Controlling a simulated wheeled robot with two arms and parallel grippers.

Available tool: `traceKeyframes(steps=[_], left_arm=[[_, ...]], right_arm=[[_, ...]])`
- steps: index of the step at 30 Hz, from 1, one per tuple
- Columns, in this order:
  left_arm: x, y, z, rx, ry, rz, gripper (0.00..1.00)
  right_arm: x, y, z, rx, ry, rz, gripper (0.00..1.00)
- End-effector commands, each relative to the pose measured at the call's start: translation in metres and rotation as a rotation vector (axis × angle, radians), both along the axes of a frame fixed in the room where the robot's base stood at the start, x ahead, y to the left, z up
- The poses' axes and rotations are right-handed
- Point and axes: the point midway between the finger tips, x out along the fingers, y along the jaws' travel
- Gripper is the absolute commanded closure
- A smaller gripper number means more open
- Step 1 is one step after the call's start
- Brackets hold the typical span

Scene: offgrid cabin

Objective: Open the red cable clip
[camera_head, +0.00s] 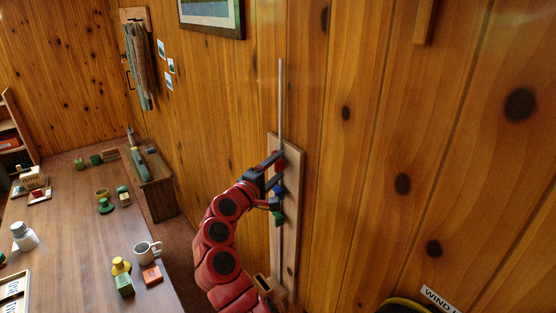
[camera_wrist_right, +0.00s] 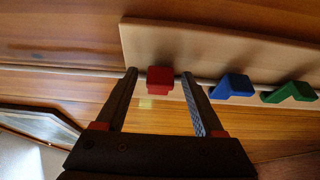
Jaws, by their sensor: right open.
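The red cable clip (camera_wrist_right: 160,80) sits on a thin grey cable along a pale wooden board (camera_wrist_right: 140,42). In the right wrist view my right gripper (camera_wrist_right: 158,76) is open, with one finger on each side of the red clip. I cannot tell whether the fingers touch it. In the head view the red clip (camera_head: 280,164) is partly hidden by my right gripper (camera_head: 279,156). A blue clip (camera_wrist_right: 232,86) and a green clip (camera_wrist_right: 290,92) sit farther along the cable. My left gripper is not in view.
The board (camera_head: 291,230) is fixed upright on the knotty wooden wall. A long table (camera_head: 75,240) at left carries mugs, blocks and other small things. A wooden bench (camera_head: 154,190) stands against the wall.

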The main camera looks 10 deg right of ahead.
Motion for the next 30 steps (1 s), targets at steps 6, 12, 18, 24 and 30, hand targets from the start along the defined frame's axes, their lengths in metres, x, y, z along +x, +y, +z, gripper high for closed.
traceKeyframes(steps=[6, 12, 18, 24, 30], left_arm=[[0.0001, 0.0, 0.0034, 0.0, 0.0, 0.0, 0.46], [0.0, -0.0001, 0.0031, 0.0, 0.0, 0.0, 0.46], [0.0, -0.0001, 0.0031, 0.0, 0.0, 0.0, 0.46], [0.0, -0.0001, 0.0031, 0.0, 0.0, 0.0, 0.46], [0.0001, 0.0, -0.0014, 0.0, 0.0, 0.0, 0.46]], right_arm=[[0.0056, -0.0065, -0.0001, 0.001, 0.0, -0.001, 0.3], [0.0055, -0.0061, -0.0002, 0.001, 0.0, 0.0, 0.34], [0.0054, -0.0059, -0.0001, 0.001, 0.0, 0.0, 0.7], [0.0054, -0.006, -0.0003, 0.001, 0.0, 0.0, 1.0], [0.0056, -0.0062, -0.0021, 0.004, -0.001, -0.01, 1.0]])
